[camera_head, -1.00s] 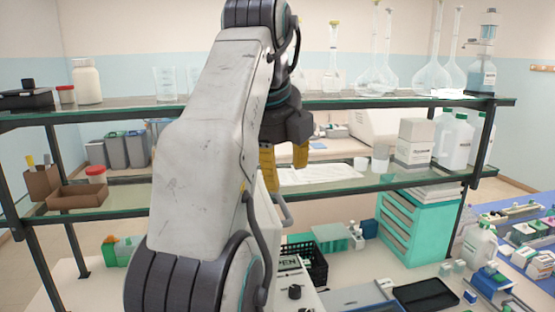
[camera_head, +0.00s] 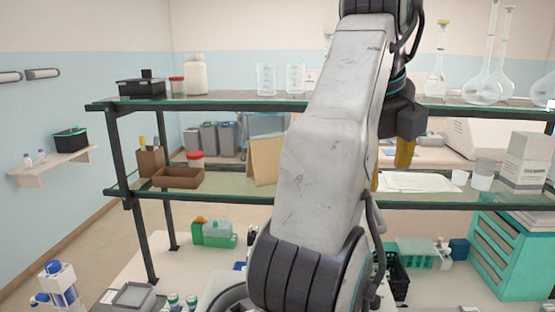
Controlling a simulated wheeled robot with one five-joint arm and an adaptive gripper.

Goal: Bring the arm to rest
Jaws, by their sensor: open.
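My arm rises through the middle of the picture, with its white upper link in front of the shelves. My gripper (camera_head: 391,166) hangs from the arm's dark wrist, right of the link, with its yellow fingertips pointing down. The right fingertip shows clearly; the left one is mostly hidden behind the arm link. The jaws are open and I see nothing held between them. The fingers appear against the gap between the upper and lower shelves.
A two-tier shelf (camera_head: 228,103) crosses the view, with glassware and a white bottle (camera_head: 196,74) on top. A brown tray (camera_head: 178,178) and a white box (camera_head: 529,160) stand on the lower tier. A teal drawer unit (camera_head: 515,262) is at right. Open floor shows at left.

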